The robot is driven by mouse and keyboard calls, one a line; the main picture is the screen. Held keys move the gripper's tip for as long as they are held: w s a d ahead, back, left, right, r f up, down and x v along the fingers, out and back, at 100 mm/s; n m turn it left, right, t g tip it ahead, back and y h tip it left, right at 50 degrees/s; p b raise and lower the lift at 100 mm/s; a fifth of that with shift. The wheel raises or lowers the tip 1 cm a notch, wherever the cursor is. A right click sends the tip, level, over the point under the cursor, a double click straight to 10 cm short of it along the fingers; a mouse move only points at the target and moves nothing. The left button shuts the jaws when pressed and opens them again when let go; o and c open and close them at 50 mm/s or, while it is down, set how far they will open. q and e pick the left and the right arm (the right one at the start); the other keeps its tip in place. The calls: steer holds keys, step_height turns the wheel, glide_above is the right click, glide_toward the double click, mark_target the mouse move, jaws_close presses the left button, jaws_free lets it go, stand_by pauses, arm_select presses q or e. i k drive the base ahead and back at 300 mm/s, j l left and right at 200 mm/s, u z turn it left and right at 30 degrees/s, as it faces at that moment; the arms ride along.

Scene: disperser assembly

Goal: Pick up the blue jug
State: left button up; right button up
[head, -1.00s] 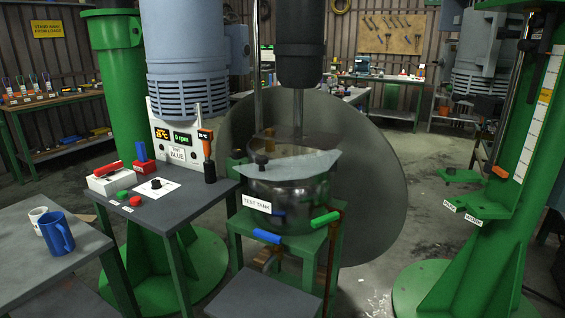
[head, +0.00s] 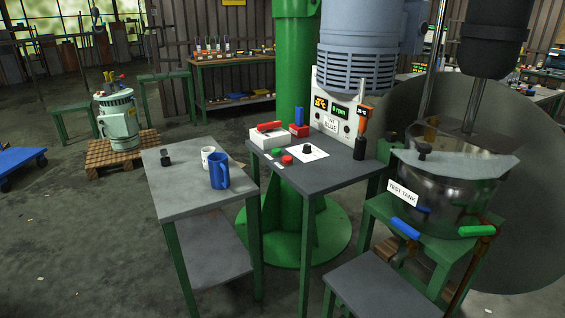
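The blue jug (head: 219,171) stands upright on the grey top of a small side table (head: 179,203), near its right edge. Its handle is on the left side as I see it. A white mug (head: 207,157) stands just behind it to the left. Neither of my grippers is in the head view.
A small dark object (head: 166,158) sits on the same table. To the right is a control table (head: 322,181) with red and green buttons and a display, then the steel test tank (head: 447,190) on a green stand. The floor at front left is clear.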

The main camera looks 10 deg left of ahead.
mark_target(221, 174)
steer(key=i+j+z, duration=0.15)
steer(key=j+z, duration=0.25)
steer(key=i+j+z, duration=0.1)
steer(key=j+z, duration=0.2)
steer(key=z, duration=0.15)
steer(key=j+z, duration=0.4)
steer(key=u, duration=1.65)
steer(key=i, duration=0.1)
